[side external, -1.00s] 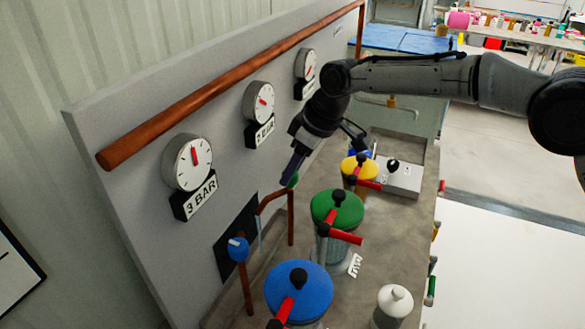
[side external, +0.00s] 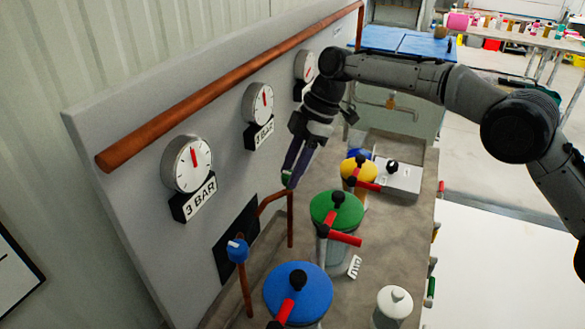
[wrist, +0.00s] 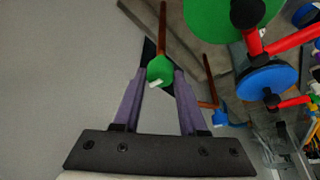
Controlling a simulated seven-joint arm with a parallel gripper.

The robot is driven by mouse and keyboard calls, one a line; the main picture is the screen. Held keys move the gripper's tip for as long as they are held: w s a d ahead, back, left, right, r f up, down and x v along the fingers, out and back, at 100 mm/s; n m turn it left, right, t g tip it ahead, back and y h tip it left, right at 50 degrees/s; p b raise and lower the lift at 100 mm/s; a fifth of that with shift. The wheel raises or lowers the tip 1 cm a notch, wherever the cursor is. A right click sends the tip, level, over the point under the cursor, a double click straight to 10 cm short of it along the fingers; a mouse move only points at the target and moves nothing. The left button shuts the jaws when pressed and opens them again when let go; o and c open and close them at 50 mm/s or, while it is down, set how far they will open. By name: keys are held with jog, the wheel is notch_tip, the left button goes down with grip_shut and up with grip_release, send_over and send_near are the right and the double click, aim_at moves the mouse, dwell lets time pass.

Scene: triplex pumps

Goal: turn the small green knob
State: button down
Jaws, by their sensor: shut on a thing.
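The small green knob (wrist: 160,68) sits at the top of a thin copper pipe (wrist: 162,30) in the wrist view, with a white mark on its face. My gripper (wrist: 160,76) has its two purple fingers on either side of it, shut on it. In the side view my gripper (side external: 290,176) reaches down to the pipe beside the panel. Only a little of the knob (side external: 285,178) shows there at the fingertips; the rest is hidden behind them.
A small blue knob (side external: 238,250) stands nearer the camera. Large green (side external: 334,207), blue (side external: 297,290) and yellow (side external: 357,166) lids with red handles stand to the right. The grey panel (side external: 140,120) carries a copper rail (side external: 220,90) and several gauges (side external: 188,162).

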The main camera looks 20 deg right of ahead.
jog(key=shift+n, duration=0.3)
jog(key=shift+c, duration=2.2)
grip_release()
jog(key=v, duration=1.2)
jog(key=shift+w, duration=0.15)
